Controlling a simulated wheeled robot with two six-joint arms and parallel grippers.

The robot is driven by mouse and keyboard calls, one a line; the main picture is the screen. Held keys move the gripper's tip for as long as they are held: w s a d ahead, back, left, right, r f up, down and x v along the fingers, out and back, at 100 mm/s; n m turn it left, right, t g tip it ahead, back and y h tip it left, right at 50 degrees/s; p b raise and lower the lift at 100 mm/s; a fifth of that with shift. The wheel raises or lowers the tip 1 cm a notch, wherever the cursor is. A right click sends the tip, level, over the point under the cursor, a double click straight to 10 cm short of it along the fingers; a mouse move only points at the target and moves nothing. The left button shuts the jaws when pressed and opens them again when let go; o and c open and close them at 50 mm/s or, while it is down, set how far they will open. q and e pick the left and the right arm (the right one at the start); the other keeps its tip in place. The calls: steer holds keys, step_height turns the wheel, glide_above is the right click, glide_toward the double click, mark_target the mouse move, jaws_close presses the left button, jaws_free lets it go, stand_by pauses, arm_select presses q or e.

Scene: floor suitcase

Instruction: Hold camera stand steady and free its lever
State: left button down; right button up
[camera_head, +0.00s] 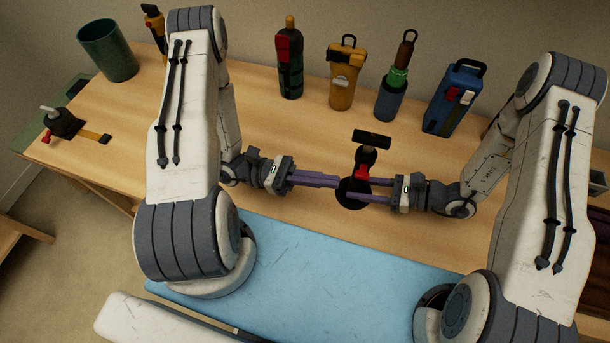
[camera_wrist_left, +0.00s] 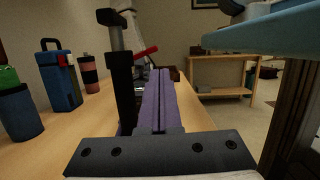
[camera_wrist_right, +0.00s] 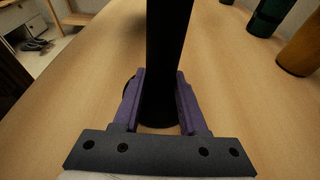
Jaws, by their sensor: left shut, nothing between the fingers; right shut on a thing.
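The camera stand is a black post with a T-shaped top (camera_head: 371,138) and a round black base, upright on the wooden table. Its red lever (camera_head: 361,171) sticks out low on the post; it also shows in the left wrist view (camera_wrist_left: 146,51). My right gripper (camera_head: 370,189) is shut on the post (camera_wrist_right: 166,55) from the right, low down, with one purple finger on each side. My left gripper (camera_head: 337,181) is shut and empty, its purple fingertips just left of the post near the lever. I cannot tell whether they touch the stand.
A dark bottle (camera_head: 290,65), a yellow canister (camera_head: 345,78), a blue cup (camera_head: 389,103) and a blue case (camera_head: 453,100) stand behind. A green bin (camera_head: 107,52) and a clamp with a red handle (camera_head: 63,124) are at left. A blue mat (camera_head: 300,262) lies in front.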

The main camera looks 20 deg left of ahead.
arm_select(q)
steer(key=v, duration=0.5)
steer(key=shift+s+a, duration=0.2)
steer(key=shift+a, duration=0.15)
arm_select(e)
steer(key=o, duration=1.1)
steer(key=shift+c, duration=0.2)
steer(key=shift+d, duration=0.1)
